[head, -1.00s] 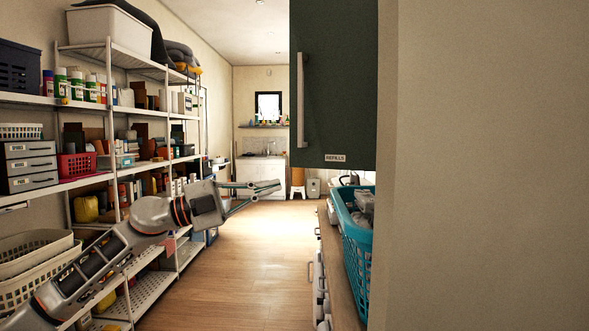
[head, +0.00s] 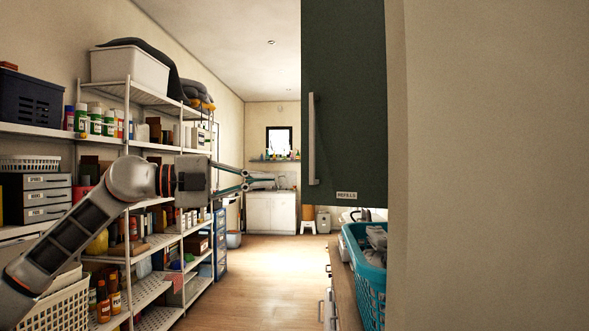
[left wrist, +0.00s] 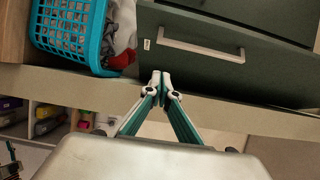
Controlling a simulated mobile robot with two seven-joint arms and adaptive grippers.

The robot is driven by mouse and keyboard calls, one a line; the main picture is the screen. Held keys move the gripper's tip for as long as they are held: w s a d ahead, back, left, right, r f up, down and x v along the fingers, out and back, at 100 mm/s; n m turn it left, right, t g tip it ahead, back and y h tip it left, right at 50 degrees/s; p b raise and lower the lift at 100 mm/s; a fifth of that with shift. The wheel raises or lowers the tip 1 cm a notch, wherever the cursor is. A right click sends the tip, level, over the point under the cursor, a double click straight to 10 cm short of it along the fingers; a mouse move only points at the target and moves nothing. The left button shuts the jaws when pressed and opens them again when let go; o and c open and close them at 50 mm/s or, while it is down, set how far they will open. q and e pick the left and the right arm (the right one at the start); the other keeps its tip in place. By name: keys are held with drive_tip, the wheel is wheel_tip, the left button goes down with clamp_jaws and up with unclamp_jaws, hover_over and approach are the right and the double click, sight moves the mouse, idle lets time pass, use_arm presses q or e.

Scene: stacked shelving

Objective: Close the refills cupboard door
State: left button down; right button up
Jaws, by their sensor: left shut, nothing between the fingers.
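The refills cupboard door (head: 345,100) is a dark green panel hanging at right of centre in the head view. It shows its face with a REFILLS label (head: 347,195) at the bottom and a pale vertical handle (head: 312,138) near its left edge. It stands out toward the aisle, open. The cupboard's inside is hidden. My left gripper (head: 262,180) is shut and empty, left of the door and apart from it in the head view. In the left wrist view its closed tips (left wrist: 160,78) are below the handle (left wrist: 200,45) in the picture. My right gripper is out of view.
A teal basket (head: 366,275) stands on the counter under the door; it also shows in the left wrist view (left wrist: 72,35). White shelving (head: 150,283) full of goods lines the left side. A beige wall surface (head: 490,165) fills the right. The floor aisle (head: 270,285) is clear.

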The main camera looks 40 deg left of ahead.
use_arm(q)
drive_tip(key=w+d+p, duration=0.3)
drive_tip(key=w, duration=0.6)
drive_tip(key=shift+w, duration=0.3)
